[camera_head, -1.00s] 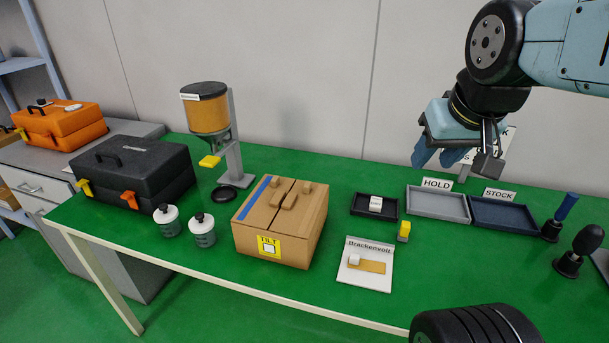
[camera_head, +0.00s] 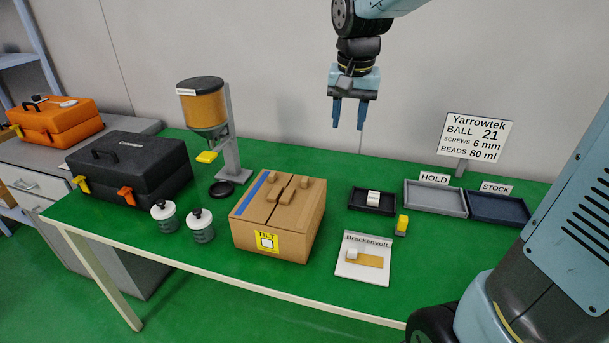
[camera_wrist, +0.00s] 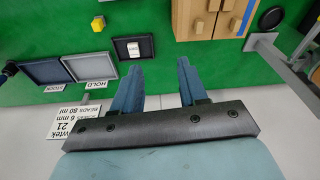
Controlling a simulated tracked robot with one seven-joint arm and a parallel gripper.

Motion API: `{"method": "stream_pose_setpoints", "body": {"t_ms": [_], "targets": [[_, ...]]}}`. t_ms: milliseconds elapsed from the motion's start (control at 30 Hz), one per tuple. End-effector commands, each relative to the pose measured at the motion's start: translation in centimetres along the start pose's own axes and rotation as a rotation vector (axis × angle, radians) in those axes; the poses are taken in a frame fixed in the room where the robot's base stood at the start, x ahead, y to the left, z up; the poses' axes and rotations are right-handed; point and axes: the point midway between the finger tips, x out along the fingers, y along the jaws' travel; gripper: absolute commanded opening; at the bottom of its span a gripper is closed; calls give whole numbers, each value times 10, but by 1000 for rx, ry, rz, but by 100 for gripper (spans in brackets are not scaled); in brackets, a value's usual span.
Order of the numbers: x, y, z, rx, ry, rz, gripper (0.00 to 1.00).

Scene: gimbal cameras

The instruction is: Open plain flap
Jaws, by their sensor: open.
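The cardboard box (camera_head: 265,237) stands on the green bench, with a yellow TILT label on its front. Its top has two flaps that lie shut, meeting at a seam. The left flap (camera_head: 255,200) carries a blue stripe. The plain flap (camera_head: 297,212) is on the right and has small raised cardboard tabs. The box also shows at the top of the wrist view (camera_wrist: 185,22), cut off by the frame edge. My gripper (camera_head: 348,126) is open and empty, fingers down, above and to the right of the box and clear of it. Its fingers also show in the wrist view (camera_wrist: 160,66).
Two jars (camera_head: 200,226) and a black case (camera_head: 130,167) stand left of the box, with a dispenser (camera_head: 206,107) behind. A small black tray (camera_head: 383,210), a yellow-topped item (camera_head: 402,225) and a Brackenvolt card (camera_head: 351,275) lie to its right.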

Motion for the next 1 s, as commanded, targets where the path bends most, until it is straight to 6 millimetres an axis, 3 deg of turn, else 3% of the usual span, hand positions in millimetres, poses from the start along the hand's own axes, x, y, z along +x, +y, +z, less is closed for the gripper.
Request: {"method": "stream_pose_setpoints", "body": {"t_ms": [200, 400, 767, 1000], "targets": [[41, -52, -29, 58, -92, 21, 43], [69, -86, -43, 103, -149, 38, 43], [95, -100, -45, 125, -174, 47, 43], [134, -98, -37, 124, -175, 48, 43]]}}
